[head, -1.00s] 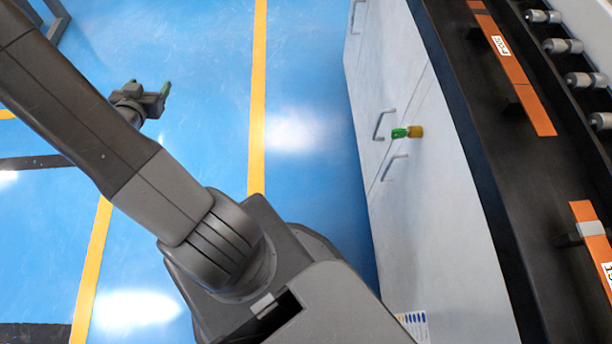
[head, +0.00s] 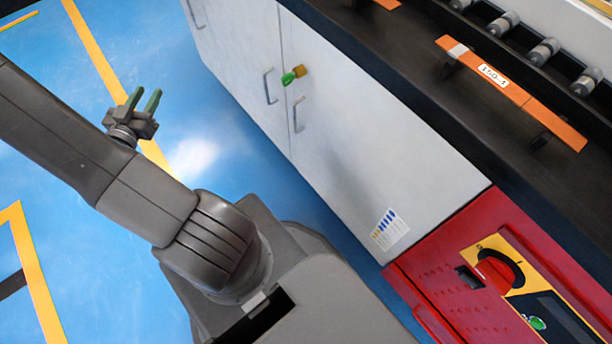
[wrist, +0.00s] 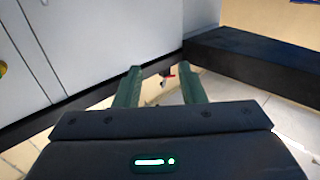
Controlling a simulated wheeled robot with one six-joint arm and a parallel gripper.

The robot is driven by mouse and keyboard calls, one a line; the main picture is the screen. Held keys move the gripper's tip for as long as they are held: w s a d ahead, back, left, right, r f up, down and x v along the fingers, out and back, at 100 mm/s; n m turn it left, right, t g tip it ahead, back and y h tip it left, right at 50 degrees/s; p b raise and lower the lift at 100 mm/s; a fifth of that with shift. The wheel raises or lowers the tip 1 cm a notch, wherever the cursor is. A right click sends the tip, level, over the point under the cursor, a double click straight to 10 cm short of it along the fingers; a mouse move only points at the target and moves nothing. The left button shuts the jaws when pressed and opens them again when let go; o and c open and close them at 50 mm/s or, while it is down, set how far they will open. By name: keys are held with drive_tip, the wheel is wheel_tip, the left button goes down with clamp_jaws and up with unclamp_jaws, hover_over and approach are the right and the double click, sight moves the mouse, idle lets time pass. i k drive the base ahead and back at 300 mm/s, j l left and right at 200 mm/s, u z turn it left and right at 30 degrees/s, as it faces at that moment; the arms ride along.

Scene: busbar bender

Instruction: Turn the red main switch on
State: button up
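The red main switch (head: 496,270) is a red rotary knob on a black disc with a yellow plate, set on the red panel at the lower right of the head view. My gripper (head: 143,102) is at the left of the head view, over the blue floor and well away from the switch. Its two green fingers stand apart with nothing between them. They also show apart in the wrist view (wrist: 160,88). The wrist view does not show the switch.
The grey cabinet (head: 350,150) has handles and a green key-like piece (head: 290,78) sticking out of its front. A black bench top with orange busbars (head: 510,88) and grey rollers (head: 543,52) runs along the right. A green button (head: 537,323) sits below the switch. Blue floor lies open at left.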

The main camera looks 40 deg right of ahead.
sight(499, 275)
drive_tip(key=k+j+z, duration=0.1)
drive_tip(key=k+z, duration=0.8)
drive_tip(key=k+l+z, duration=0.4)
drive_tip(key=k+l, duration=0.15)
drive_tip(key=k, duration=0.25)
drive_tip(key=k+l, duration=0.15)
drive_tip(key=k, duration=0.2)
